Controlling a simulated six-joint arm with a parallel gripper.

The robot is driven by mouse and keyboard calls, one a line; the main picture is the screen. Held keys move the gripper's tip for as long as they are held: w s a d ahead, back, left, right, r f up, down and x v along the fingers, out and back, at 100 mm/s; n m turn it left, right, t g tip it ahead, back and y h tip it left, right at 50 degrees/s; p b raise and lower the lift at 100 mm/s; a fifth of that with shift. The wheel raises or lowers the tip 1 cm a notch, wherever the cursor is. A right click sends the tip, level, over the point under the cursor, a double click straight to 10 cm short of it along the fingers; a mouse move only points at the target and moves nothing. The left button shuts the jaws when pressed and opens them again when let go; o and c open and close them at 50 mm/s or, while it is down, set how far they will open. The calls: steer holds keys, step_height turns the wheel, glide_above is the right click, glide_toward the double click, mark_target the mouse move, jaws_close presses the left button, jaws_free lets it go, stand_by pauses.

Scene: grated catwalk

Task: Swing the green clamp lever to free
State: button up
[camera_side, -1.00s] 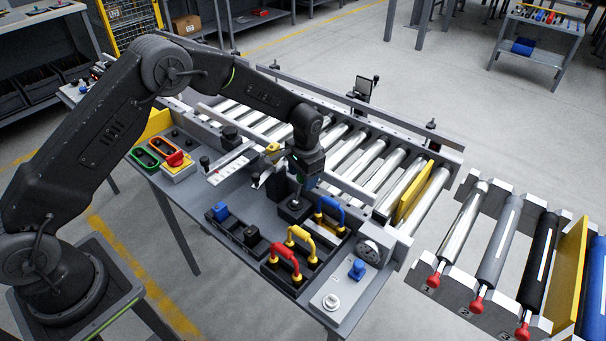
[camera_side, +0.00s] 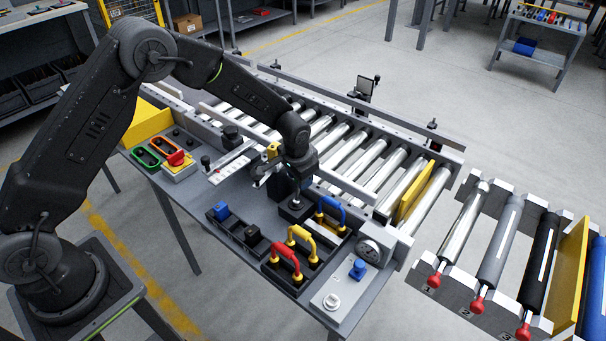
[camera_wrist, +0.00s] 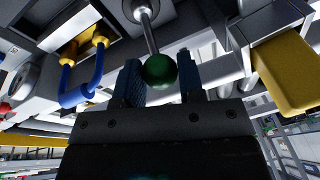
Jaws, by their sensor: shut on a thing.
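The green clamp lever (camera_wrist: 160,70) shows in the wrist view as a dark green ball on a thin metal rod. The rod runs up to a round metal pivot at the top of that view. The ball sits between the two ribbed fingers of my gripper (camera_wrist: 159,85), which is shut on it. In the side view my gripper (camera_side: 287,180) is low over the bench, just behind the dark square block (camera_side: 295,208). The green ball is hidden there behind my wrist and gripper.
Blue, yellow (camera_side: 301,240) and red (camera_side: 285,262) handles stand in a black rack in front of the gripper. A roller conveyor (camera_side: 340,150) runs behind it. A yellow block (camera_wrist: 290,75) is close on the right in the wrist view.

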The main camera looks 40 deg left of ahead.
steer(key=shift+s+r+t, duration=0.15)
steer(key=shift+s+t, duration=0.25)
steer(key=shift+s, duration=1)
steer(key=shift+s+f, duration=0.35)
steer(key=shift+s, duration=0.45)
steer(key=shift+s+f, duration=0.35)
steer(key=shift+s, duration=0.45)
steer(key=shift+d, duration=0.1)
steer(key=o, duration=0.9)
steer(key=shift+w+r, duration=0.1)
